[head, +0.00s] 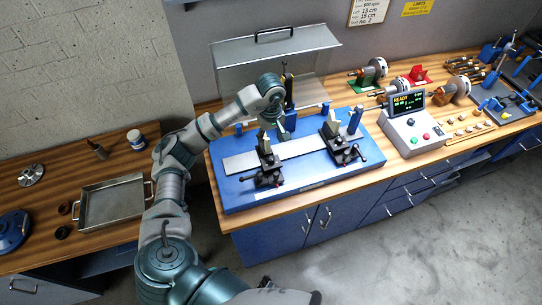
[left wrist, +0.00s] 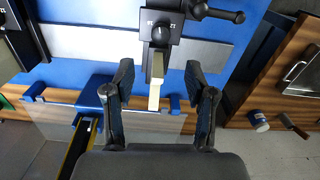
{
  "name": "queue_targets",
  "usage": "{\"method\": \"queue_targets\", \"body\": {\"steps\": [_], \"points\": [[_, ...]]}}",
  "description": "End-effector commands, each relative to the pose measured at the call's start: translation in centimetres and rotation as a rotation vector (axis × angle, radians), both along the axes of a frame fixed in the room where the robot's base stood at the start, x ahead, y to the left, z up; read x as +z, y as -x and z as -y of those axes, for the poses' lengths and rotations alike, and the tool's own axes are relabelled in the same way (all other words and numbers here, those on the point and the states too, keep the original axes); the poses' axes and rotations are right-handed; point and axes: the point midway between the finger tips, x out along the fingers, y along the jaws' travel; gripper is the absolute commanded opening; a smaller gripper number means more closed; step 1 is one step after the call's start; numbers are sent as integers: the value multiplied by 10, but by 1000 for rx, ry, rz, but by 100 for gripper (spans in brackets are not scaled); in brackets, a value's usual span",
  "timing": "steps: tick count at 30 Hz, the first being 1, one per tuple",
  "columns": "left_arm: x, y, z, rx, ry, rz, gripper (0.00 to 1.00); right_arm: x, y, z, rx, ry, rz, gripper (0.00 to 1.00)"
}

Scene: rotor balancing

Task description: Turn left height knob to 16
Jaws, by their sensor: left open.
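The left support (head: 268,170) stands on the blue balancing machine (head: 232,196), with a pale upright block (left wrist: 155,92) on it. In the left wrist view, a round black knob (left wrist: 161,34) sits on this support, and a black lever (left wrist: 222,14) sticks out to the side. I cannot read a height value. My left gripper (head: 281,132) is above and behind the left support. In the left wrist view its fingers (left wrist: 158,76) are open on either side of the pale block, apart from the knob. A dark part of mine at the bottom edge may be my right gripper (head: 292,292).
The right support (head: 341,146) stands along the same rail. A clear guard (head: 275,65) rises behind the machine. A control box (head: 413,130) reading READY stands to the right. A metal tray (head: 112,204) lies on the left bench.

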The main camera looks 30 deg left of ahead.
Motion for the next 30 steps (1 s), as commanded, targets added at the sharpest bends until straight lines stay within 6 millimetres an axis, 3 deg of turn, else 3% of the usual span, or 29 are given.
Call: {"method": "queue_targets", "body": {"steps": [6, 12, 18, 26, 30], "points": [[-50, 2, 0, 0, 1, -3, 56, 8, 0, 0, 0, 0, 0, 40], [-84, 1, 0, 0, 3, -1, 56, 12, 0, 0, 0, 0, 0, 40], [-98, 0, 1, -1, 2, 2, 56, 13, 0, 0, 0, 0, 0, 40], [-100, 0, 0, -1, 2, 2, 56, 13, 0, 0, 0, 0, 0, 40], [-100, 0, 0, -1, 2, 2, 23, 13, 0, 0, 0, 0, 1, 40]]}}
